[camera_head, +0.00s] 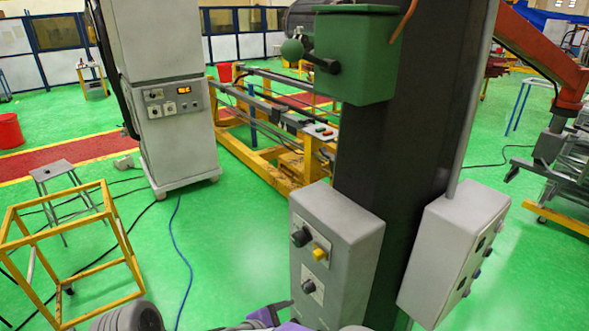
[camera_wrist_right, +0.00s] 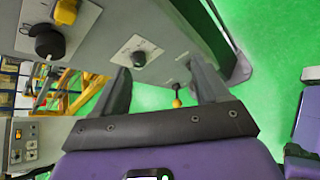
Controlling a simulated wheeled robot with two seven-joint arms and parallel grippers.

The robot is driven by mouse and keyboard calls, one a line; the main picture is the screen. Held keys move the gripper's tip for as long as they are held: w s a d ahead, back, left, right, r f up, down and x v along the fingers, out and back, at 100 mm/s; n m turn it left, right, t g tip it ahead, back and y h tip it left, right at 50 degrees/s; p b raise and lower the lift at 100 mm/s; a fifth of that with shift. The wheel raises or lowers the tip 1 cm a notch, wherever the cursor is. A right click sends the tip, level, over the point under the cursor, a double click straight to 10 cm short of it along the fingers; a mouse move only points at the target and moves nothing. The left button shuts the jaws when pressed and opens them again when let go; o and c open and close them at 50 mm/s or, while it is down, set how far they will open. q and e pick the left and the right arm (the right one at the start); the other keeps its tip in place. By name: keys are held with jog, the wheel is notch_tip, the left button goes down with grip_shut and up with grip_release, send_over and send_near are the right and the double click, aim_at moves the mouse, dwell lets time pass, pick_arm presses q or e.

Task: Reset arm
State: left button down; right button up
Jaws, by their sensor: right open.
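A grey control box (camera_head: 345,225) is fixed low on the dark column. Its front carries a black knob (camera_head: 300,237), a yellow knob (camera_head: 319,254) and a lower dark knob (camera_head: 309,287). My right gripper (camera_wrist_right: 160,75) is open in the right wrist view, with nothing visible between its fingers. The box face with its lower knob (camera_wrist_right: 138,58) lies beyond the fingers; whether they touch it cannot be told. In the head view a purple part of my gripper shows at the bottom edge, just left of the box. My left gripper is not in view.
A second grey box (camera_head: 455,250) stands right of the dark column (camera_head: 385,155), with a green box (camera_head: 352,55) above. A yellow frame (camera_head: 70,250) and a grey cabinet (camera_head: 175,135) stand left. Green floor (camera_head: 230,240) lies open between cabinet and column.

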jog(key=s+d+f+m+g+y+b, duration=0.2)
jog(key=s+f+m, duration=0.4)
jog(key=f, duration=0.6)
jog(key=s+d+f+m+g+y+b, duration=0.3)
jog(key=f+m, duration=0.5)
jog(key=f, duration=0.5)
jog(key=s+d+f+m+g+y+b, duration=0.2)
jog(key=s+d+f+m+y, duration=0.3)
jog(key=f, duration=0.8)
jog(key=s+m+g+y, duration=0.1)
jog(key=s+m+y, duration=0.1)
jog(key=s, duration=0.1)
jog(key=shift+s+m+y+b, duration=0.3)
jog(key=shift+s+b, duration=0.05)
jog(key=shift+b, duration=0.05)
jog(key=shift+d+f+m, duration=0.3)
jog(key=shift+d+m, duration=0.1)
jog(key=shift+m, duration=0.1)
